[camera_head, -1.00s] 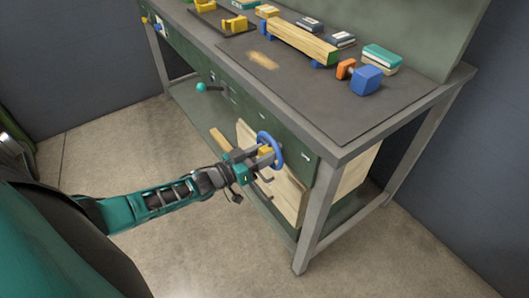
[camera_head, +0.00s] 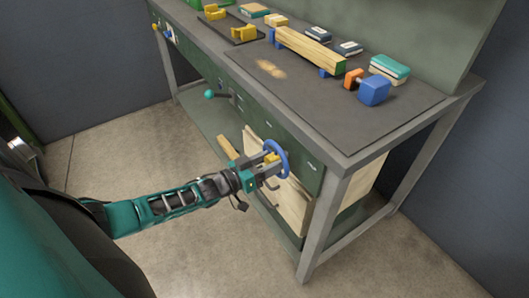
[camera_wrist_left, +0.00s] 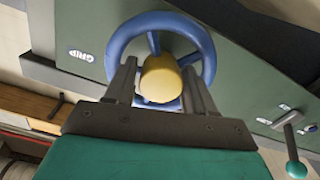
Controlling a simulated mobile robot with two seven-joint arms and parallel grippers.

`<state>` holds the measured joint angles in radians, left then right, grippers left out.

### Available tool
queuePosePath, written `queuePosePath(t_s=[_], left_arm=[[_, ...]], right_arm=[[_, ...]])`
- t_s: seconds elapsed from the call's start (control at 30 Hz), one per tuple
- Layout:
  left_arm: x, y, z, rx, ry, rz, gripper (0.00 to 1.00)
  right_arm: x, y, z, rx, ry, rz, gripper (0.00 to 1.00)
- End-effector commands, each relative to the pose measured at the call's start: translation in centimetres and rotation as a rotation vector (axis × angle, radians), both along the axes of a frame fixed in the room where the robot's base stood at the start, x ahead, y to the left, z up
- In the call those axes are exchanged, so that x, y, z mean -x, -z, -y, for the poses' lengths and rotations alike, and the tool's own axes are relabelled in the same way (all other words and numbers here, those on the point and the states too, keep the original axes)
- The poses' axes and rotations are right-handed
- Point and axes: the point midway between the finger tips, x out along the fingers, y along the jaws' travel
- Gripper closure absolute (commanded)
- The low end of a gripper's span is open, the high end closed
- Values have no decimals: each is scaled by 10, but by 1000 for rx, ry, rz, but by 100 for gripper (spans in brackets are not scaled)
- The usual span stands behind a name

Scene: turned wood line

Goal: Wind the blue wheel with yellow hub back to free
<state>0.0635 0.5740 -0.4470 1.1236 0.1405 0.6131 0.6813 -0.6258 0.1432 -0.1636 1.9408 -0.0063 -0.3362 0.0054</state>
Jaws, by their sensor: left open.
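The blue wheel (camera_head: 283,155) stands on the green front panel of the workbench. Its yellow hub (camera_head: 271,157) faces my left gripper. In the left wrist view the blue rim (camera_wrist_left: 204,52) and spokes show behind the yellow hub (camera_wrist_left: 160,80). My left gripper (camera_head: 268,163) is open, with one finger on each side of the hub; it also shows in the left wrist view (camera_wrist_left: 160,88). I cannot tell whether the fingers touch the hub. A white label reading "GRIP" (camera_wrist_left: 80,54) is on the panel beside the wheel. My right gripper is not in view.
A lever with a teal ball (camera_head: 209,94) sticks out of the panel, left of the wheel. The bench top (camera_head: 310,115) carries a wooden beam (camera_head: 308,48), a blue block (camera_head: 374,90) and several small boxes. Light wooden boards (camera_head: 290,205) stand below the wheel.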

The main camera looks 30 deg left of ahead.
Motion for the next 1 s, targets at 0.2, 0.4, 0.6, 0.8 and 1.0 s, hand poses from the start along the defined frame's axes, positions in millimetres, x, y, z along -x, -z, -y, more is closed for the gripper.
queuePosePath(t_s=[0.2,0.4,0.6,0.8,1.0], left_arm=[[24,0,-10,-2,0,-5,46],[64,0,-27,-2,0,-5,46],[98,0,-40,0,1,-3,46],[116,0,-48,0,1,0,46],[118,-1,-49,0,0,2,46]], right_arm=[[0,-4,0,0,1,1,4],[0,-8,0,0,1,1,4],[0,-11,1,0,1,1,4],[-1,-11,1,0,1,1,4],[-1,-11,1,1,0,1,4]])
